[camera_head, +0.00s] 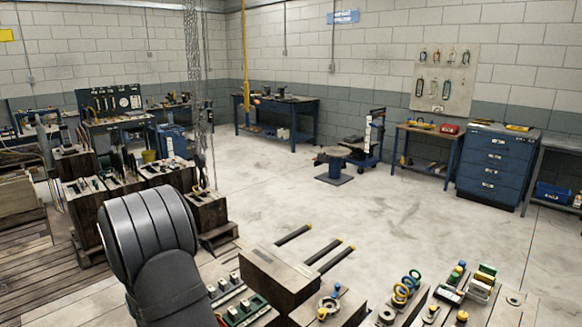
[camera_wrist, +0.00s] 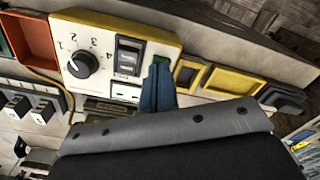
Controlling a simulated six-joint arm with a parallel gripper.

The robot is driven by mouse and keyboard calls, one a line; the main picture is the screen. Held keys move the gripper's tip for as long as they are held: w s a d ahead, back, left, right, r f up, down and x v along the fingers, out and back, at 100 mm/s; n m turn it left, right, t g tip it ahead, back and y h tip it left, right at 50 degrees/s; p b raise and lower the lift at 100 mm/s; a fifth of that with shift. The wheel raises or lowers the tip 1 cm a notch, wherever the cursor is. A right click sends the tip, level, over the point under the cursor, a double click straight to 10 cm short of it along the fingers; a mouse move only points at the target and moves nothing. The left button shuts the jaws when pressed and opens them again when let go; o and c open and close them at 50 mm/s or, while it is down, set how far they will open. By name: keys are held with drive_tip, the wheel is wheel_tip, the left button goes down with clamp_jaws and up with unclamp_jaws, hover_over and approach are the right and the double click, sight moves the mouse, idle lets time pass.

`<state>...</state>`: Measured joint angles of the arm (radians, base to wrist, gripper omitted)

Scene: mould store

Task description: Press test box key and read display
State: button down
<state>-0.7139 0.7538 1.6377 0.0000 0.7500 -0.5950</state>
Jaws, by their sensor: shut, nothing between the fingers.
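In the wrist view a cream box with a yellow side (camera_wrist: 100,34) carries a round black knob (camera_wrist: 80,65) with numerals around it, seen upside down. It looks like the test box. Right of the knob is a dark inset (camera_wrist: 129,57), and below that a pale slot (camera_wrist: 124,90). I cannot tell which is the key or the display, and no reading is legible. My gripper (camera_wrist: 158,66) is shut and empty, its blue fingers over the box's right part. Whether they touch it is unclear. In the head view my arm covers this area.
In the wrist view, yellow frames (camera_wrist: 234,81) lie right of the box, an orange tray (camera_wrist: 33,38) upper left, and black switches (camera_wrist: 42,112) lower left. In the head view, a wooden block (camera_head: 281,268) and several small parts stand at the front. Open floor (camera_head: 300,205) lies beyond.

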drive_tip(key=shift+r, duration=3.5)
